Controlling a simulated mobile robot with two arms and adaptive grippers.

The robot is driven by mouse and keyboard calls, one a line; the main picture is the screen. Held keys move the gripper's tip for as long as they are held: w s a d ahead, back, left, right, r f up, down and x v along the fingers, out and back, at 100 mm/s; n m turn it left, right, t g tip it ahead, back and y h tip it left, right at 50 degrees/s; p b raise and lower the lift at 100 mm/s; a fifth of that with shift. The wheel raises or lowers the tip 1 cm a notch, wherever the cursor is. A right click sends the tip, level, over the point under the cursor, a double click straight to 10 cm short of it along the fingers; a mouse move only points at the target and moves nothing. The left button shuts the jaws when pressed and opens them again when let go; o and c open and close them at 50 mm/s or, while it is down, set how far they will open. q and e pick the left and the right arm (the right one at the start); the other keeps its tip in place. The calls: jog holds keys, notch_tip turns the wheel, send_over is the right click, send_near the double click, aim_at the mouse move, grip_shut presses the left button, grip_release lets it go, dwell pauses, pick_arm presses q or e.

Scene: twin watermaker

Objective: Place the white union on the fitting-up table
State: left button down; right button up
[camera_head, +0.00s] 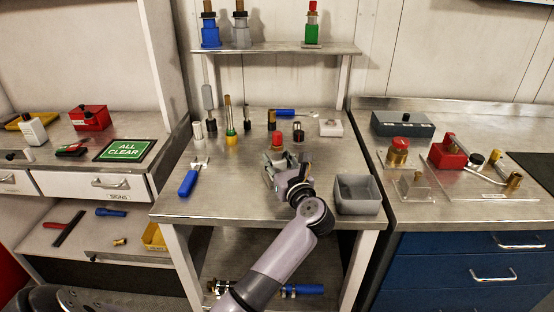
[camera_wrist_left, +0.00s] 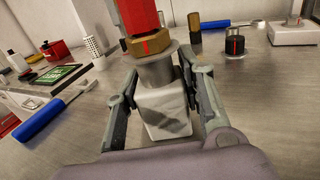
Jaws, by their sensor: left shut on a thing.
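The white union (camera_wrist_left: 165,112) has a pale block body, a grey collar, a brass nut with a red mark and a red top. In the head view its red top (camera_head: 277,139) shows just beyond my left gripper (camera_head: 275,168). In the left wrist view my left gripper (camera_wrist_left: 160,105) is shut on the white body, one finger on each side. The union looks roughly upright over the middle of the steel fitting-up table (camera_head: 228,205). I cannot tell if its base touches the top. My right gripper is not in view.
A grey bin (camera_head: 357,194) stands at the table's front right. A blue-handled wrench (camera_head: 189,180) lies at left. Several upright tools and a black knob (camera_head: 298,136) stand behind. A raised shelf (camera_head: 275,49) holds a blue (camera_head: 210,36), a grey and a green union (camera_head: 312,34).

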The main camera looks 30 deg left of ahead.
pick_arm(q)
jog(key=c, duration=1.1)
grip_release()
jog(key=shift+o, duration=0.2)
jog(key=shift+r, duration=0.15)
jog(key=b+v, duration=0.1)
jog(key=v, duration=1)
jog(key=shift+d, duration=0.15)
jog(key=shift+s+d, duration=0.3)
